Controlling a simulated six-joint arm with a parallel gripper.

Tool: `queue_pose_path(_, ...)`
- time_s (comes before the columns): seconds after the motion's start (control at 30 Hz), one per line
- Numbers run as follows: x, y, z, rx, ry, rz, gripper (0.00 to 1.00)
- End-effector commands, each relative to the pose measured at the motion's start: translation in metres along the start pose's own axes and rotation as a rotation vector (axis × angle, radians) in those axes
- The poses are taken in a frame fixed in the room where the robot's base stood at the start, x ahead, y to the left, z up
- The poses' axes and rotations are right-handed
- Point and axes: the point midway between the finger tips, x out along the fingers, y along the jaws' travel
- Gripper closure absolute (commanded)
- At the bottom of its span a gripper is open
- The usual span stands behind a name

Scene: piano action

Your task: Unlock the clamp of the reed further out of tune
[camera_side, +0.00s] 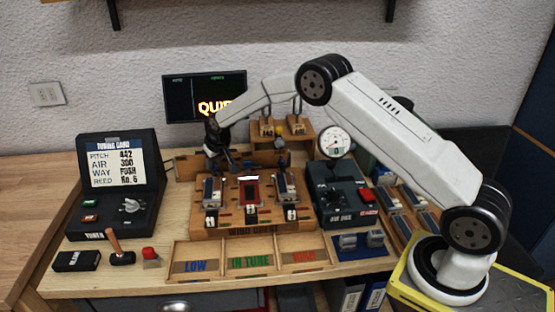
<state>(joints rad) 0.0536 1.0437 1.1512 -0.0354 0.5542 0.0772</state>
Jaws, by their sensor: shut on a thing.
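The wooden reed bench (205,222) stands mid-table. It holds a left reed unit (212,192) and a right reed unit (285,185), with a red panel (251,192) between them. My gripper (224,163) points down at the back of the left reed unit. It is shut on a small dark part there, apparently that unit's clamp; the jaws and arm partly hide it. The right unit's clamp (282,166) stands clear of my gripper. Whether either clamp is locked is too small to tell.
A tuning card display (124,160) stands left. The monitor (190,100), partly behind my arm, shows large yellow letters. A round gauge (333,142) and a dark box (340,205) stand right. The tray marked LOW, IN TUNE and HIGH (250,250) lies in front.

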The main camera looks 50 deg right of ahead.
Motion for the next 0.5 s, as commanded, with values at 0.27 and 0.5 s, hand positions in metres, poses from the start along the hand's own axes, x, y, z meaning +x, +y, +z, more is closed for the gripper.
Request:
queue_pose_path(0.27, 0.0004, 0.0019, -0.0001, -0.157, 0.000, -0.065, 1.00)
queue_pose_path(0.5, 0.0004, 0.0029, -0.0007, -0.295, 0.001, -0.123, 1.00)
